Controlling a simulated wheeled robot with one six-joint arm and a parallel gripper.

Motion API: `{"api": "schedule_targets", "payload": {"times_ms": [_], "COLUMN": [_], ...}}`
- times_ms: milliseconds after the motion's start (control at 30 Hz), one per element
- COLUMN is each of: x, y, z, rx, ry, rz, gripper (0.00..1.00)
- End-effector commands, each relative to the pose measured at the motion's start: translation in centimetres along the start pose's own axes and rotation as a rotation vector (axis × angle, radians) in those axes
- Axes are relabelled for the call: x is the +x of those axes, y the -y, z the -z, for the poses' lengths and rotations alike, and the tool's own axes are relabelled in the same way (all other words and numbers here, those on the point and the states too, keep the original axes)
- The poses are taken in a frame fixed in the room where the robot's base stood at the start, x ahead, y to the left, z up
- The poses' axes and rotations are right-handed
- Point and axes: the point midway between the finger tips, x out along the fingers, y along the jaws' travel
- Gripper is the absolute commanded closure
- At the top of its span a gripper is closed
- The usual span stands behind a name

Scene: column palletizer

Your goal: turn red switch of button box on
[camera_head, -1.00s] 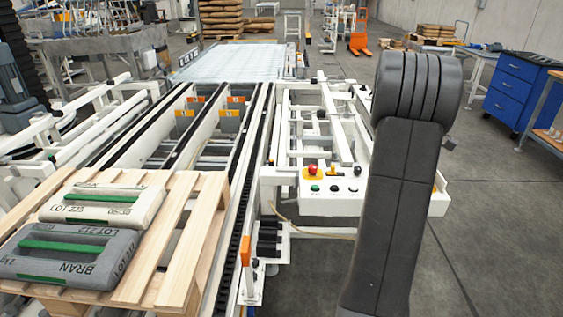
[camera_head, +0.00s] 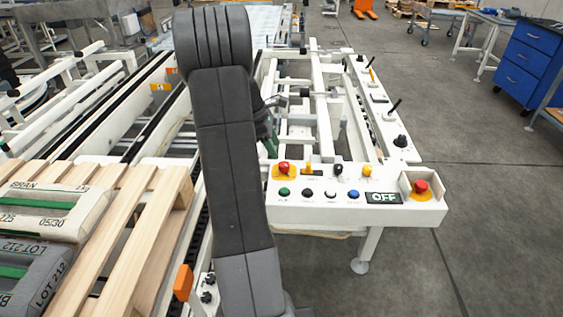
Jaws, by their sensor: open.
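The white button box (camera_head: 325,215) stands right of centre at the conveyor's near end. At its right end, a red switch (camera_head: 421,187) sits on an orange plate, beside a dark display reading OFF (camera_head: 384,197). A second red knob (camera_head: 284,168) sits on a yellow base at the box's left end. Between them are green, black, white and blue buttons and small black and yellow knobs. My arm stands upright left of the box. My gripper (camera_head: 272,112) shows only partly past the arm's right edge, behind and above the box's left end, apart from the red switch.
A wooden pallet (camera_head: 128,240) with labelled bags (camera_head: 48,210) is at lower left. Conveyor rails run behind it. Levers stand on the white frame (camera_head: 372,95) behind the box. Open grey floor (camera_head: 490,220) lies to the right, with a blue drawer cabinet (camera_head: 522,62) beyond.

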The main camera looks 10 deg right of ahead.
Motion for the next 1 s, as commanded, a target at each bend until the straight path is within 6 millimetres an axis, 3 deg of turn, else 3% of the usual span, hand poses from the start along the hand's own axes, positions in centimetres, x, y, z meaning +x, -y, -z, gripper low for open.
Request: {"api": "schedule_targets", "payload": {"times_ms": [100,300,500,767,1000], "x": [2.7,5.7,6.9,7.0,6.9], "y": [0.1,0.0,0.0,0.0,0.0], "z": [0.0,0.0,0.0,0.0,0.0], "rx": [0.0,0.0,0.0,0.0,0.0], "ry": [0.0,0.0,0.0,0.0,-0.001], "rz": [0.003,0.002,0.0,0.0,0.0], "gripper": [0.46,0.46,0.46,0.46,0.91]}}
